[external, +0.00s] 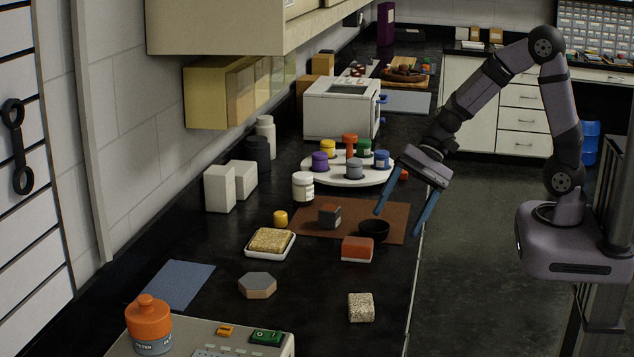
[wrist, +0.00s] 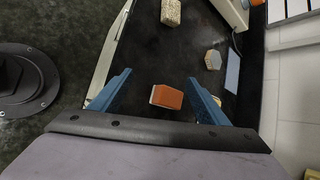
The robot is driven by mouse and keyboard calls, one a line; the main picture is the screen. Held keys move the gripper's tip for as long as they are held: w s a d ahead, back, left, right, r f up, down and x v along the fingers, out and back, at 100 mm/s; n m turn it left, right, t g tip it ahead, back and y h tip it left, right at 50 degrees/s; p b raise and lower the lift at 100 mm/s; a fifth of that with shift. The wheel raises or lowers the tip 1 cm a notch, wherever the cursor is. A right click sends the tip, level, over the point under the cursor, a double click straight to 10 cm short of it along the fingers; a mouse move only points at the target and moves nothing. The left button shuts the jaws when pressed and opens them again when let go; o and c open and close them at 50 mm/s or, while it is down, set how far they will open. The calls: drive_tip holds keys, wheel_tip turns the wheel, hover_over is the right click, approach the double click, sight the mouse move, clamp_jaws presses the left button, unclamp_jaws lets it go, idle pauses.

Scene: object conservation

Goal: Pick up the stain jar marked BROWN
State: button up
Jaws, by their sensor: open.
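Several small jars stand on a round white tray (external: 340,179): a purple jar (external: 320,162), a yellow jar (external: 328,148), a green-lidded jar (external: 364,147), a blue-lidded jar (external: 382,159) and a grey jar (external: 354,168). An orange-red item (external: 350,141) stands among them. I cannot read their markings or tell which one is marked BROWN. My gripper (external: 397,223) is open and empty, with its blue fingers pointing down near the counter's front edge, to the right of the tray and nearer the camera. In the wrist view its fingers (wrist: 160,76) are spread apart; no jar shows there.
A black bowl (external: 374,229) and a dark grey block (external: 329,215) sit on a brown mat (external: 302,228). A red-orange block (external: 357,249) lies by the mat; it also shows in the wrist view (wrist: 167,97). A white jar (external: 303,186) and a white machine (external: 338,108) flank the tray.

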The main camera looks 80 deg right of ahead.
drive_tip(key=w+d+f+m+t+h+b, duration=0.1)
drive_tip(key=w+d+m+t+b, duration=0.9)
drive_tip(key=w, duration=0.6)
drive_tip(key=w+d+r+m+t+h+b, duration=0.1)
drive_tip(key=w+d+m+t+h+b, duration=0.15)
drive_tip(key=d+m, duration=0.4)
drive_tip(key=w+d+r+m+t+h+b, duration=0.1)
drive_tip(key=w+d+m+h+b, duration=0.25)
drive_tip(key=d, duration=0.65)
approach(300, 187)
drive_tip(key=shift+m+y, duration=0.3)
drive_tip(key=shift+y, duration=0.1)
drive_tip(key=w+d, duration=0.1)
drive_tip(key=w+d+f, duration=0.1)
drive_tip(key=w+d, duration=0.1)
drive_tip(key=shift+d+p, duration=0.15)
drive_tip(key=shift+p, duration=0.25)
drive_tip(key=shift+w+f, duration=0.1)
drive_tip(key=shift+w, duration=1.2)
drive_tip(key=shift+w+a+p, duration=0.15)
drive_tip(key=shift+w+p, duration=0.25)
drive_tip(key=shift+w, duration=0.85)
drive_tip(key=shift+w+a+p, duration=0.1)
drive_tip(key=shift+w+p, duration=0.3)
drive_tip(key=shift+w, duration=0.85)
drive_tip(key=c, duration=1.3)
